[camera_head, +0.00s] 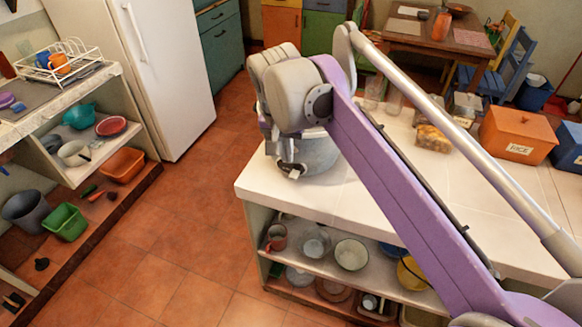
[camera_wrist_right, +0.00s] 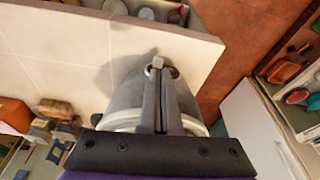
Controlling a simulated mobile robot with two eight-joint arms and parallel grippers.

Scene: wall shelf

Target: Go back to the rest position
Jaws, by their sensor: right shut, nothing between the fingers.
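My right gripper (camera_head: 291,169) is at the left end of the white counter, in front of a grey metal pot (camera_head: 320,156) in the head view. In the right wrist view my right gripper (camera_wrist_right: 158,68) has its fingers together with nothing between them. The grey pot (camera_wrist_right: 127,95) shows behind and beside the fingers there. I cannot tell whether they touch it. My purple right arm reaches across the counter from the lower right. My left gripper is not in view.
The white counter (camera_head: 330,200) has bowls and cups on shelves below. An orange box (camera_head: 517,135) and glasses stand on it. A left shelf unit (camera_head: 75,172) holds dishes and a white rack (camera_head: 58,66). A white fridge (camera_head: 165,60) stands behind. The tiled floor (camera_head: 170,235) between is clear.

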